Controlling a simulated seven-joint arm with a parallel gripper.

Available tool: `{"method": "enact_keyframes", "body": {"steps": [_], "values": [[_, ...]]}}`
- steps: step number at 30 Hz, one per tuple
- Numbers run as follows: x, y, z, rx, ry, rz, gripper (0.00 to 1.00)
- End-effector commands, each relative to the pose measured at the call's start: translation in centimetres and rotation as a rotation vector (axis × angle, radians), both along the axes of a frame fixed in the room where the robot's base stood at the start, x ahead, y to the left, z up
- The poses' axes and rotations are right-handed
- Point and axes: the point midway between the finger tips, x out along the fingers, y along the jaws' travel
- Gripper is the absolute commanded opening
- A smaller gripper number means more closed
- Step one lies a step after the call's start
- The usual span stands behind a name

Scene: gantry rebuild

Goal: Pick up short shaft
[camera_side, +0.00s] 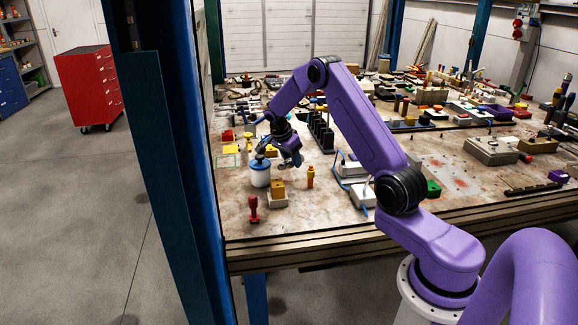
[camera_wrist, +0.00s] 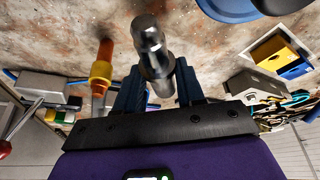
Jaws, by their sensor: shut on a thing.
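The short shaft (camera_wrist: 151,48) is a dark, shiny, stepped metal cylinder in the middle of the wrist view. My gripper (camera_wrist: 159,88) has its two blue fingers on either side of it and is shut on it. The shaft's lower part is partly hidden between the fingers. In the side view my gripper (camera_side: 290,158) is low over the left part of the workbench, just right of a white jar with a blue lid (camera_side: 260,173). There the shaft is too small to make out clearly, and I cannot tell whether it touches the bench.
An orange-and-yellow handled tool (camera_side: 310,177) stands close to the right. A yellow block in a pale holder (camera_side: 278,200) and a red knobbed piece (camera_side: 254,211) are in front. A row of dark upright holders (camera_side: 322,132) stands behind. The bench's front strip (camera_side: 330,215) is bare.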

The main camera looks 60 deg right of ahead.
Motion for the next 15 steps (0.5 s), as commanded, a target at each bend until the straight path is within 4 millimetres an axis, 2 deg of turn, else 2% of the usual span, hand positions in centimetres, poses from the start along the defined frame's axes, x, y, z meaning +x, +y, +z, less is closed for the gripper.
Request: {"method": "enact_keyframes", "body": {"steps": [1,6,15], "values": [[-0.5,0.3,1.2,-0.003,-0.006,0.0,0.0],[-2.7,1.5,4.1,-0.003,-0.006,0.0,0.0],[-7.4,4.0,6.1,-0.002,-0.004,0.001,0.0]]}}
